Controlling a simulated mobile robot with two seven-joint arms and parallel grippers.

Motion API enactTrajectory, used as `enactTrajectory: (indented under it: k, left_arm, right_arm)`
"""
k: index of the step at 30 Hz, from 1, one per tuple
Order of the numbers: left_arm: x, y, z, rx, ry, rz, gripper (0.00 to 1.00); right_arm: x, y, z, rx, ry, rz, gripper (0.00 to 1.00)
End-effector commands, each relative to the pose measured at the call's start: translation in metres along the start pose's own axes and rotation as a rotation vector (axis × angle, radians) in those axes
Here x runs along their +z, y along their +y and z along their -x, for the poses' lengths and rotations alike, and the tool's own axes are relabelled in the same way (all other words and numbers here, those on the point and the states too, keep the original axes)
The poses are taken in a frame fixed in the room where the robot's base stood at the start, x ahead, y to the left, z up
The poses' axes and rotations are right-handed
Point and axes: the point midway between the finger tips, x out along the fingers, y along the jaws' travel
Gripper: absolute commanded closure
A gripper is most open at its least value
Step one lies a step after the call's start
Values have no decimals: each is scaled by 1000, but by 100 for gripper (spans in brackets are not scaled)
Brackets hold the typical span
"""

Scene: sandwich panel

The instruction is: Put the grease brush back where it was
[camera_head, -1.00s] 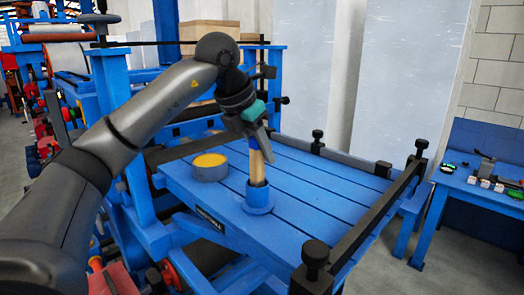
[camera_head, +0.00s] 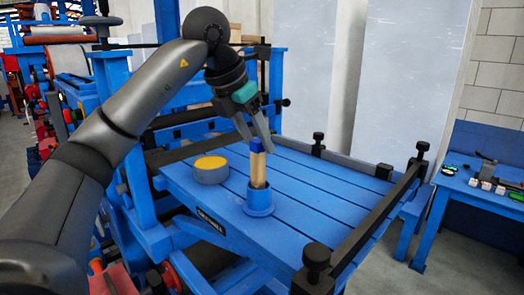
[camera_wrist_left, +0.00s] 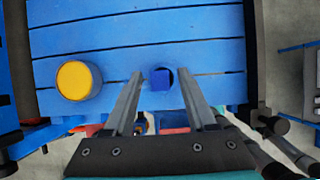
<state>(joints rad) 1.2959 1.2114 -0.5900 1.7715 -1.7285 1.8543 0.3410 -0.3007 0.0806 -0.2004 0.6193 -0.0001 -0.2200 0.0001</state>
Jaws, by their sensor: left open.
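The grease brush (camera_head: 257,165) stands about upright in a blue round holder (camera_head: 259,201) on the blue slatted table. It has a light wooden handle and a blue top end. My left gripper (camera_head: 258,143) is open just above and around the brush's top, with no visible grip on it. In the left wrist view, the blue brush end (camera_wrist_left: 161,79) shows between the two open fingers, a little beyond their tips. The lower end of the brush is hidden inside the holder. My right gripper is not in view.
A round grey tin with yellow contents (camera_head: 211,168) stands left of the holder. Black rails with knobs (camera_head: 350,225) edge the blue table (camera_head: 315,187). A second blue bench (camera_head: 470,185) with small items stands at the right. The table's right part is clear.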

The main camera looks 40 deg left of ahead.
Motion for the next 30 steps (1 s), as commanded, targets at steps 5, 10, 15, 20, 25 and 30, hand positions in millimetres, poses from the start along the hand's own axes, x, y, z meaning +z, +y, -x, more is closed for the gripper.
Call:
enactTrajectory:
  k: [5, 10, 15, 20, 25, 30]
  left_arm:
    - [2, 0, 43, -1, -6, 1, 43]
    - [2, 0, 69, 1, -2, 1, 43]
    - [0, 0, 78, 0, -1, 0, 43]
    - [0, 0, 78, 0, 1, 0, 43]
    - [0, 0, 78, -1, 1, 0, 43]
    - [3, -11, 61, -59, 5, -13, 43]
  right_arm:
    - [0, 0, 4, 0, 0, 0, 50]
    - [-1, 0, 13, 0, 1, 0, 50]
    - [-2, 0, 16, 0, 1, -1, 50]
    - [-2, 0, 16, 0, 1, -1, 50]
    - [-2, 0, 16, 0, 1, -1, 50]
    - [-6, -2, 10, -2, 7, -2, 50]
